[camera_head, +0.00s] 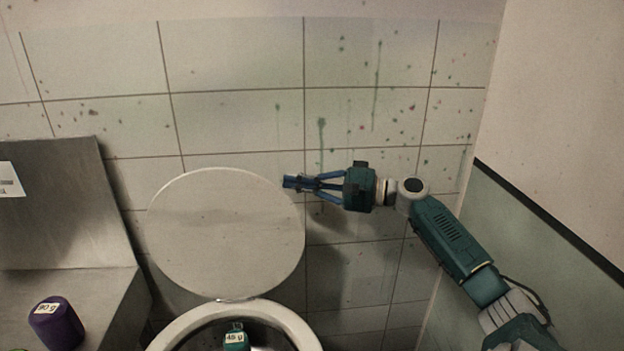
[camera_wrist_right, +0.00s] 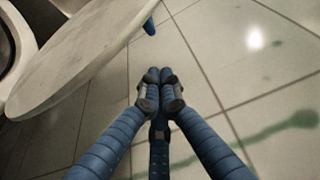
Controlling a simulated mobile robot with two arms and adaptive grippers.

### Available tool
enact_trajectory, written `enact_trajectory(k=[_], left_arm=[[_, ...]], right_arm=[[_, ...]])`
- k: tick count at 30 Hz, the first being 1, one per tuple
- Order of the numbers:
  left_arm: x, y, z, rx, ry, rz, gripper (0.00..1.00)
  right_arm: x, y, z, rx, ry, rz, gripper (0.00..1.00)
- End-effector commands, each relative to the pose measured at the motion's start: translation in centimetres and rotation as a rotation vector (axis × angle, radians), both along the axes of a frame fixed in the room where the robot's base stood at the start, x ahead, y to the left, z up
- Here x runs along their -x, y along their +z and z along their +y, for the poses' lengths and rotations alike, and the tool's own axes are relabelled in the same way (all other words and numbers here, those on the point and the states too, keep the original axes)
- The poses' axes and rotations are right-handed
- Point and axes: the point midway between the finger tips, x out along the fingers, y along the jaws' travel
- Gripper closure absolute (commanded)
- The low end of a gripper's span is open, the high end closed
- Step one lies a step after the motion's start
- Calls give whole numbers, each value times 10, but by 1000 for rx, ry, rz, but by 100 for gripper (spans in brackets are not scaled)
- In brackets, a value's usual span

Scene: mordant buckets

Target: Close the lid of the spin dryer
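The spin dryer's round pale lid (camera_head: 226,235) stands raised against the tiled wall, joined by a hinge (camera_head: 236,299) to the back of the dryer's rim (camera_head: 185,322). The drum mouth is open. My right gripper (camera_head: 290,182) is at the lid's upper right edge, its blue fingers drawn together and empty. In the right wrist view the fingertips (camera_wrist_right: 158,76) meet, and the lid (camera_wrist_right: 75,60) lies to their left with its edge close by. Whether they touch it I cannot tell. My left gripper is not in view.
A teal labelled container (camera_head: 236,340) shows at the dryer's mouth. A purple labelled container (camera_head: 57,323) stands on the steel counter (camera_head: 100,290) at left. The tiled wall (camera_head: 370,120) is close behind the lid, and a side wall (camera_head: 560,260) bounds the right.

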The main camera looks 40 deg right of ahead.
Motion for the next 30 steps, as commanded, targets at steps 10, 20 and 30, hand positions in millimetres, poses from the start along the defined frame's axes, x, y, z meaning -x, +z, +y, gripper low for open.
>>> enact_trajectory(k=[10, 20, 30], left_arm=[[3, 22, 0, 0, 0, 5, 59], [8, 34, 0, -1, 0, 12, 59], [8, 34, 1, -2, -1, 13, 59]], right_arm=[[-6, 1, 23, 1, 2, 3, 100], [12, 1, 36, -2, 1, 1, 100], [13, 1, 37, -1, 0, 0, 100]])
